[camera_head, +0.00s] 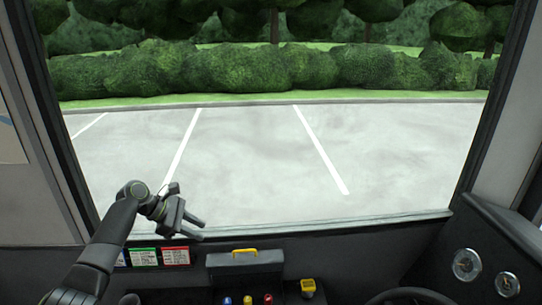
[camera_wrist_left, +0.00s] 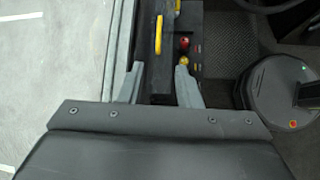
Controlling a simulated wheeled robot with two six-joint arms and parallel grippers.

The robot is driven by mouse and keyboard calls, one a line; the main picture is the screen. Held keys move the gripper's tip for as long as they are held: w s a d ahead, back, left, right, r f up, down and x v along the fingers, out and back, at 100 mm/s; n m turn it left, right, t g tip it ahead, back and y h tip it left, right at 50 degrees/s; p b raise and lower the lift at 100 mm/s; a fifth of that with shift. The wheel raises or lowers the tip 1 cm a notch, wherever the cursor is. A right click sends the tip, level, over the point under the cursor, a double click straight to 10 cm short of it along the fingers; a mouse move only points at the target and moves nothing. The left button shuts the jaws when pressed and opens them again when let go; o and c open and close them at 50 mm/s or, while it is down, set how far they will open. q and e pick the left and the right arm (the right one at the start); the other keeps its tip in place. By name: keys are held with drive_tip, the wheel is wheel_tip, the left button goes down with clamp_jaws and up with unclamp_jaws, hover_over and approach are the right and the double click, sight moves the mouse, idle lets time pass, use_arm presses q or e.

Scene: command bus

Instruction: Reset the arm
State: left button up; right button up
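My left arm comes in from the left in the head view, bent at the elbow. Its gripper (camera_head: 199,231) hangs in front of the windscreen, above the dashboard's left part. In the left wrist view the two grey fingers (camera_wrist_left: 159,72) are apart with nothing held between them. Beyond them lies a dark box with a yellow handle (camera_wrist_left: 159,34); the fingers appear apart from it. The same yellow handle (camera_head: 244,252) shows in the head view, right of and below the gripper. My right arm and gripper are not in view.
Levers with blue, yellow and red knobs (camera_head: 268,299) stand below the box. A yellow-topped control (camera_head: 308,285) is to their right. Green and red label cards (camera_head: 143,257) line the dash. A steering wheel (camera_head: 410,297) and gauges (camera_head: 467,264) are at right. Air before the windscreen is clear.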

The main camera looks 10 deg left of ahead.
use_arm(q)
drive_tip(key=s+d+f+m+g+y, duration=0.1)
drive_tip(key=s+d+f+m+y, duration=0.1)
drive_tip(key=s+f+m, duration=0.55)
drive_tip(key=s+d+f+m+y, duration=0.2)
drive_tip(key=s+f+m, duration=0.2)
drive_tip(key=s+f, duration=0.7)
drive_tip(key=s+a+r+m+y, duration=0.1)
drive_tip(key=s+r+m+y, duration=0.25)
drive_tip(key=s, duration=0.85)
drive_tip(key=s+a+r+m+y, duration=0.1)
drive_tip(key=s+r+m+y, duration=0.3)
drive_tip(key=s, duration=0.7)
wheel_tip(320, 180, down, 24)
drive_tip(key=a+f+h, duration=0.1)
drive_tip(key=h, duration=0.1)
drive_tip(key=s+d+f+g, duration=0.1)
drive_tip(key=s+f, duration=1.4)
drive_tip(key=f, duration=0.2)
drive_tip(key=shift+f+m+g+b, duration=0.3)
drive_tip(key=shift+m+g+b, duration=0.1)
drive_tip(key=shift+b, duration=0.05)
